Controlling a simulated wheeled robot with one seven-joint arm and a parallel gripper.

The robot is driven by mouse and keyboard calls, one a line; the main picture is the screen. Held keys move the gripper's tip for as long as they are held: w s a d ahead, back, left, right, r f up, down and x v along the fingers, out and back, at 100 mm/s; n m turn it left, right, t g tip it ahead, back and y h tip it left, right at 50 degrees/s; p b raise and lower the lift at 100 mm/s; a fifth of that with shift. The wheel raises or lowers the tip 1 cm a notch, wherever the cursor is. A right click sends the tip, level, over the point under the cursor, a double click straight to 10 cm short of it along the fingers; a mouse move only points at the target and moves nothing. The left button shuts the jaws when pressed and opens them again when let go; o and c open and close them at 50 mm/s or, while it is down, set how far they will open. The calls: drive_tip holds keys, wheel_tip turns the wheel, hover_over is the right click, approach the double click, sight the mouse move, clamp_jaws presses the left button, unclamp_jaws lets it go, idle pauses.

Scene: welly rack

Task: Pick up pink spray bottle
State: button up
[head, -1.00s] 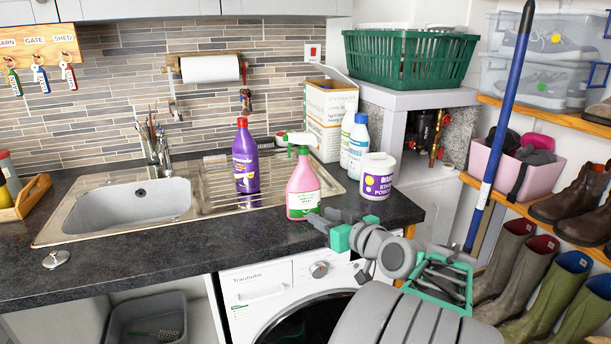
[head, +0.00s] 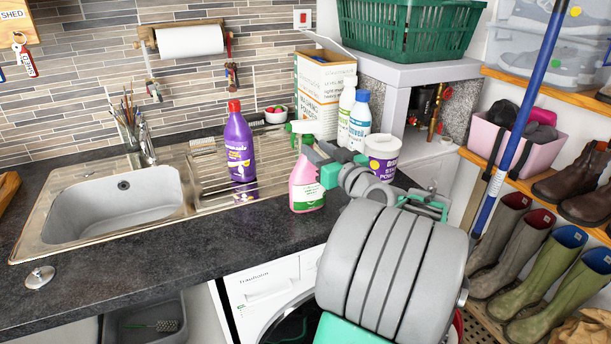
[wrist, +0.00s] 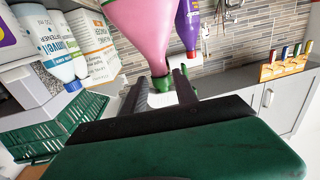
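The pink spray bottle (head: 306,185) stands upright on the dark counter, right of the draining board, with a green trigger head (head: 300,130). My gripper (head: 320,158) is at its upper right side, level with the neck, and covers part of it. In the wrist view, which looks upside down, the pink bottle (wrist: 150,30) hangs from the top. Its green neck (wrist: 162,83) shows between the two dark fingers of my gripper (wrist: 162,92). The fingers are apart, with a gap visible; I see no clear contact with the bottle.
A purple bottle (head: 239,145) stands left on the draining board. A white-and-purple tub (head: 383,155), white bottles (head: 359,122) and a carton (head: 322,85) stand close behind and right. The counter in front (head: 200,240) is clear.

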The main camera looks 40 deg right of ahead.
drive_tip(key=w, duration=0.3)
drive_tip(key=shift+d+r, duration=0.1)
drive_tip(key=shift+d, duration=0.25)
drive_tip(key=shift+s, duration=0.1)
drive_tip(key=shift+c, duration=0.2)
clamp_jaws()
drive_tip(key=shift+a, duration=0.1)
idle(0.5)
drive_tip(key=shift+r, duration=0.1)
